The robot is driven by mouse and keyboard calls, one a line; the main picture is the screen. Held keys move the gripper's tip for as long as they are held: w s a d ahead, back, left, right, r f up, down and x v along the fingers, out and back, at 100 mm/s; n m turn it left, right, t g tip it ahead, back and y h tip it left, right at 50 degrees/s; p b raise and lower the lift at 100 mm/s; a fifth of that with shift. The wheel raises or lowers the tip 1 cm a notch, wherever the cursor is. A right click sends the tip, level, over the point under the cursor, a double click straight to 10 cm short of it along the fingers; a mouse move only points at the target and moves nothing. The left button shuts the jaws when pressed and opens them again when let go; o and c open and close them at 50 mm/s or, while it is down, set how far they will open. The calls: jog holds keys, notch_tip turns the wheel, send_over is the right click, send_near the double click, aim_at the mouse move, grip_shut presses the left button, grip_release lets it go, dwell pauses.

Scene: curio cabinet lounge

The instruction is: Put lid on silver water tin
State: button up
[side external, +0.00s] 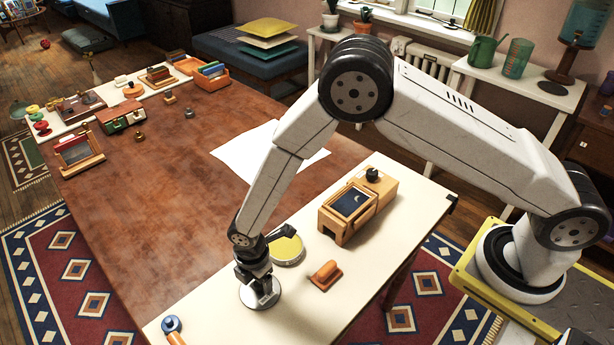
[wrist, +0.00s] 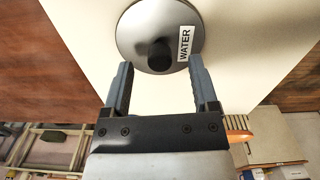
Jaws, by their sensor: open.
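A round silver lid (wrist: 135,30) with a dark knob (wrist: 160,54) and a white label reading WATER (wrist: 185,44) lies below my gripper in the wrist view. In the side view the silver lid (side external: 248,298) sits on the cream table strip, partly hidden by my gripper. My gripper (wrist: 160,72) is open and empty, its fingertips to either side of the knob and just short of it in the picture. A round silver-rimmed tin (side external: 287,250), yellow on top, stands just behind the lid; I cannot tell whether it is the water tin.
A wooden box with a moon picture (side external: 350,205) stands farther back. A blue-topped knob object (side external: 171,325) is at the front left. The brown tabletop (side external: 180,200) is largely clear.

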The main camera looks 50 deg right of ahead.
jog(key=shift+f, duration=1.15)
grip_shut()
